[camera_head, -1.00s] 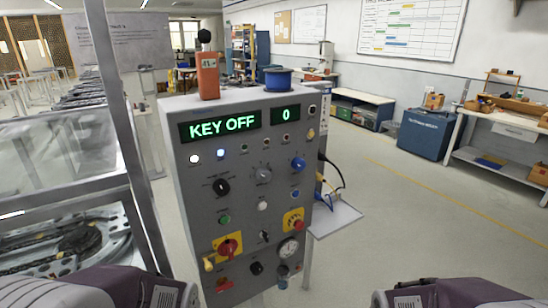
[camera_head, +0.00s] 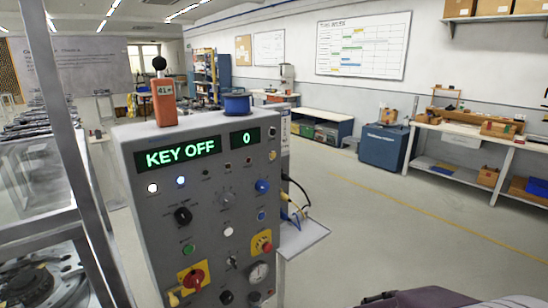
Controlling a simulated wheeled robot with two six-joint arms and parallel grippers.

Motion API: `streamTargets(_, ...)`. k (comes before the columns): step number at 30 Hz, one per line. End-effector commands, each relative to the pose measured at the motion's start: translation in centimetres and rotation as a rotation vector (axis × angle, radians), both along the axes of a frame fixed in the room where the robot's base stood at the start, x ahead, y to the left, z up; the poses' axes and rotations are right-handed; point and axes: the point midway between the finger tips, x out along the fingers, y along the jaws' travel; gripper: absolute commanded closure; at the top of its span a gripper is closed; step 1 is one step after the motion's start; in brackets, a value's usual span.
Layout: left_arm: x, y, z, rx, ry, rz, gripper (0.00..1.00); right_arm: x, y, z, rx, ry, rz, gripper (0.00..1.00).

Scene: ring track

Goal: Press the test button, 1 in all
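A grey control panel (camera_head: 150,228) stands upright at the left centre. Its green display (camera_head: 181,152) reads KEY OFF, and a smaller display (camera_head: 245,137) reads 0. Its push buttons include a green button (camera_head: 188,249), a white button (camera_head: 228,232) and a small blue button (camera_head: 261,215). The labels are too small to read, so I cannot tell which is the test button. A black switch (camera_head: 232,262) sits low in the middle. Part of my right arm shows at the bottom right edge, without its gripper. My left gripper is out of view.
An orange device (camera_head: 164,103) and a blue spool (camera_head: 237,104) stand on the panel's top. A red stop knob (camera_head: 266,246) and red rotary switch (camera_head: 193,279) are on its face. A small shelf (camera_head: 302,238) juts out right. Metal framing (camera_head: 82,170) stands left. Floor at right is clear.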

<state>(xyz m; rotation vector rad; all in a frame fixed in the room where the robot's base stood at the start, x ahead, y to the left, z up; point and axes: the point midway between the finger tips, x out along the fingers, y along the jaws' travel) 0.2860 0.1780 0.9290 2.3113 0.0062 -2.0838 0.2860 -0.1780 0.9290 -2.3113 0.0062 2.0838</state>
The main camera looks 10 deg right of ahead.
Motion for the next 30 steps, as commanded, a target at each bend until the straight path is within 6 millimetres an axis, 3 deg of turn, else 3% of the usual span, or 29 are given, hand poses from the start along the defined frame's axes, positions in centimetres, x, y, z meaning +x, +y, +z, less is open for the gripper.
streamTargets(1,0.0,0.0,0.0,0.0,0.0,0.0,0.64,0.0,0.0,0.0,0.0,0.0,0.0,0.83)
streamTargets(3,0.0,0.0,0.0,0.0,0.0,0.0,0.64,0.0,0.0,0.0,0.0,0.0,0.0,1.0)
streamTargets(30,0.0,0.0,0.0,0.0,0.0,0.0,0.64,0.0,0.0,0.0,0.0,0.0,0.0,1.0)
